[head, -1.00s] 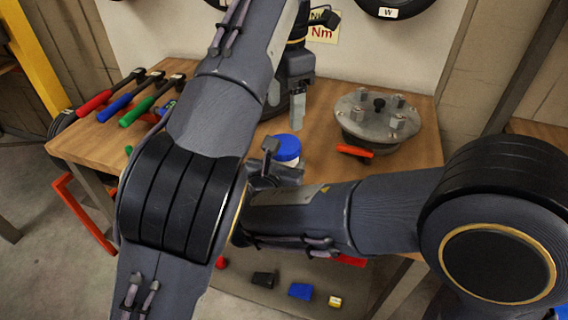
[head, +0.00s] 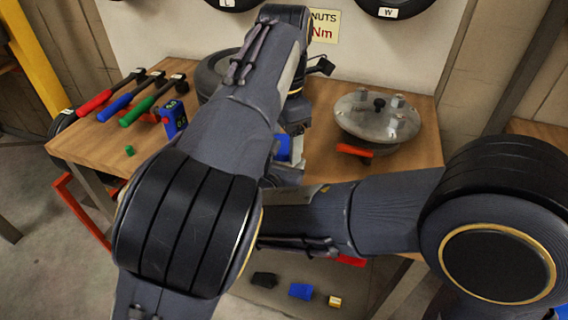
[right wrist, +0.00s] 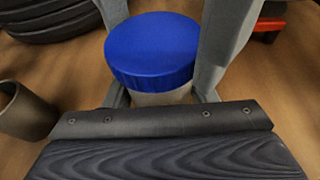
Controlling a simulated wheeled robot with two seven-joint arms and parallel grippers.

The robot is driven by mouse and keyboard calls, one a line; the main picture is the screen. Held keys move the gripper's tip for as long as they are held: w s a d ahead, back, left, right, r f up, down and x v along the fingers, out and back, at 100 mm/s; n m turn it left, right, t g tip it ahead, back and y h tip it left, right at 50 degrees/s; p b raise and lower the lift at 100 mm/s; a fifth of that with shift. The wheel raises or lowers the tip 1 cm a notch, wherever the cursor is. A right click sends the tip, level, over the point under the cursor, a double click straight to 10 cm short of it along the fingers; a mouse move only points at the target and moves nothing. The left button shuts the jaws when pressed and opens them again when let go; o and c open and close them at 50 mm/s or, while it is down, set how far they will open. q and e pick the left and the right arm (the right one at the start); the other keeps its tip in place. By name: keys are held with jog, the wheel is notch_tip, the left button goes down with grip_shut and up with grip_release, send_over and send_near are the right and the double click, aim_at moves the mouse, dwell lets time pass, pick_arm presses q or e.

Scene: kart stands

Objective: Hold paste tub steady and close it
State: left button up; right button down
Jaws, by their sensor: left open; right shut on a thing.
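The paste tub (right wrist: 160,97) has a pale body and a blue lid (right wrist: 152,45) resting on top; I cannot tell how tightly the lid sits. My right gripper (right wrist: 162,93) is shut on the tub's body, which stands upright between its fingers. In the head view only a patch of the blue lid (head: 283,147) shows. My left gripper (head: 291,150) is open and comes down from above, with a finger on either side of the lid. The right wrist view shows these fingers flanking the lid; I cannot tell whether they touch it. My arms hide most of the tub in the head view.
A round metal hub (head: 362,121) and a red-handled item (head: 354,150) lie on the wooden bench to the right. Wrenches with red, blue and green handles (head: 136,112), a blue device (head: 174,118) and a green block (head: 130,151) are on the left. A hollow grey cylinder (right wrist: 24,112) stands near the tub.

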pick_arm(q)
jog(key=c, duration=0.8)
jog(key=m, duration=0.3)
jog(key=o, duration=1.1)
jog(key=shift+c, duration=0.2)
jog(key=shift+s, duration=0.1)
jog(key=shift+d+r, duration=0.1)
